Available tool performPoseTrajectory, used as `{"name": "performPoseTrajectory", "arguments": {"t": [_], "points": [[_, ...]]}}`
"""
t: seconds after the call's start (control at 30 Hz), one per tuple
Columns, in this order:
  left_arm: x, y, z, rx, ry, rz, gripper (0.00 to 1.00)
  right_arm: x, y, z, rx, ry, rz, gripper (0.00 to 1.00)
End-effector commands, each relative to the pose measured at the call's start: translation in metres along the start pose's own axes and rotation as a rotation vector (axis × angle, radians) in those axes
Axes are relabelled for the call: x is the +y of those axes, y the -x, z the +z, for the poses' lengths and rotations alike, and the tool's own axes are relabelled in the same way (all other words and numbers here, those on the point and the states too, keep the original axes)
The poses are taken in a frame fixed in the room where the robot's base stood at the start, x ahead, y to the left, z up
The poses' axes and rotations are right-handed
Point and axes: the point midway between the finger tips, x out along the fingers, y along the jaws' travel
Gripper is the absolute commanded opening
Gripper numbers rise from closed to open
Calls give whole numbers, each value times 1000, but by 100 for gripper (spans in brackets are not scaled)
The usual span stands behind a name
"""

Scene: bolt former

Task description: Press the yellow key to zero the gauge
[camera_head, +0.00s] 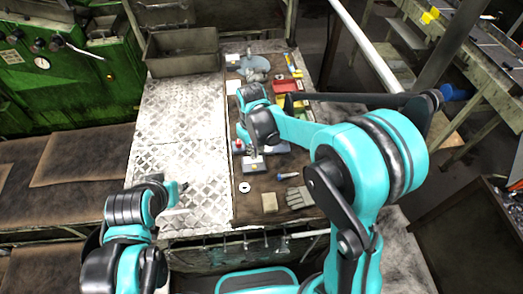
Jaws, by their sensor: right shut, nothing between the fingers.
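My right arm reaches over the brown work mat, and my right gripper (252,153) points down, shut and empty. Its tip is just above or at a small grey-white device (254,166) that may be the gauge. I cannot tell whether they touch. The yellow key cannot be made out; it is too small or hidden by the gripper. My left gripper (181,188) is over the metal plate table at the left, away from the mat. Its fingers are too small to judge.
A red tray (288,86) lies farther back. A grey bin (181,52) stands behind. The metal plate (185,125) is mostly clear.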

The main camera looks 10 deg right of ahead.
Motion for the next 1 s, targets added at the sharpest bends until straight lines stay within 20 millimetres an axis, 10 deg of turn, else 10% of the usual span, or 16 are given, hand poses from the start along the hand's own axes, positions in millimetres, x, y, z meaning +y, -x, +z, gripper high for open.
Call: {"name": "performPoseTrajectory", "arguments": {"t": [0.5, 1.0], "points": [[0, -2, 1, 0, 0, 0, 35, -30, 0, 43, 0, 0, 0, 0], [0, -2, 1, 0, 0, 0, 35, -32, 0, 45, 0, 0, 0, 0]]}}
